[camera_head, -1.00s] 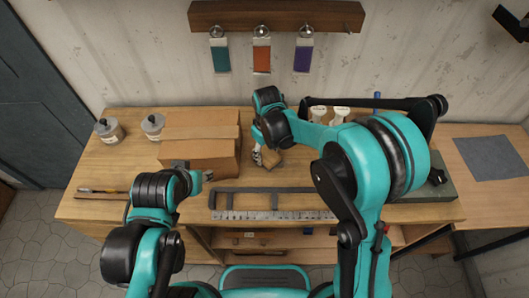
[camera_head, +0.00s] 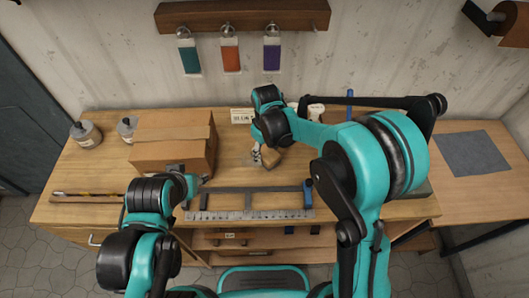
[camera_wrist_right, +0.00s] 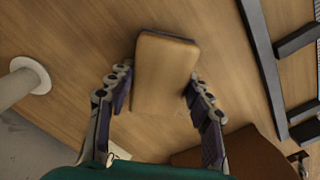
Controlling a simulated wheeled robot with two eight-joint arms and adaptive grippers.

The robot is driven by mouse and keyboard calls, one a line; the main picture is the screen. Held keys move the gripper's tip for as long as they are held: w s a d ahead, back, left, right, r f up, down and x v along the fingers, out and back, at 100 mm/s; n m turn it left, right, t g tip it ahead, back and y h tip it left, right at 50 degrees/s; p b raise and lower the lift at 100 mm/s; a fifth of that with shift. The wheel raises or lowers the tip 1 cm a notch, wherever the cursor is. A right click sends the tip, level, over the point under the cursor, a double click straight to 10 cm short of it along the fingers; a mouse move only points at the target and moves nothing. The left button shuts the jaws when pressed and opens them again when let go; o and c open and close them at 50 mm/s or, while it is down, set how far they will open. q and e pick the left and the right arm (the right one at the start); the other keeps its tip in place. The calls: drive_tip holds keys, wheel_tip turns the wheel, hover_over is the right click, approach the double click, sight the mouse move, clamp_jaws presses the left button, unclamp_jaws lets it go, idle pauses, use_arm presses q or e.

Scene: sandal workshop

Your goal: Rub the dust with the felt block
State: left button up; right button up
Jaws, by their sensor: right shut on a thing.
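The tan felt block (camera_wrist_right: 165,72) is between the fingers of my right gripper (camera_wrist_right: 160,95) in the right wrist view. My right gripper is shut on it. In the head view the block (camera_head: 271,156) is at or just above the bench, right of the cardboard box; I cannot tell whether it touches. Faint pale specks, perhaps dust, show just beside the block in the right wrist view. My left gripper (camera_head: 190,185) is by the box's front right corner, too small and dark to read its jaws.
The wooden bench (camera_head: 100,180) holds the cardboard box (camera_head: 172,155), two jars at the left, and a dark frame with a ruler (camera_head: 245,214) along the front. A small white label (camera_head: 241,116) stands behind the block. A grey mat (camera_head: 472,154) lies on the right side table.

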sight(265, 152)
drive_tip(key=shift+d+r+p, duration=0.15)
drive_tip(key=shift+r+p, duration=0.2)
drive_tip(key=shift+r, duration=0.5)
drive_tip(key=shift+a+r+p, duration=0.15)
drive_tip(key=shift+r+p, duration=0.25)
drive_tip(key=shift+r, duration=0.2)
drive_tip(key=shift+a+r+p, duration=0.15)
drive_tip(key=shift+r+p, duration=0.25)
drive_tip(key=shift+r, duration=0.15)
drive_tip(key=shift+d+r+p, duration=0.15)
drive_tip(key=shift+r+p, duration=0.4)
drive_tip(key=shift+r, duration=0.2)
drive_tip(key=shift+r+p, duration=0.75)
drive_tip(key=shift+r, duration=0.4)
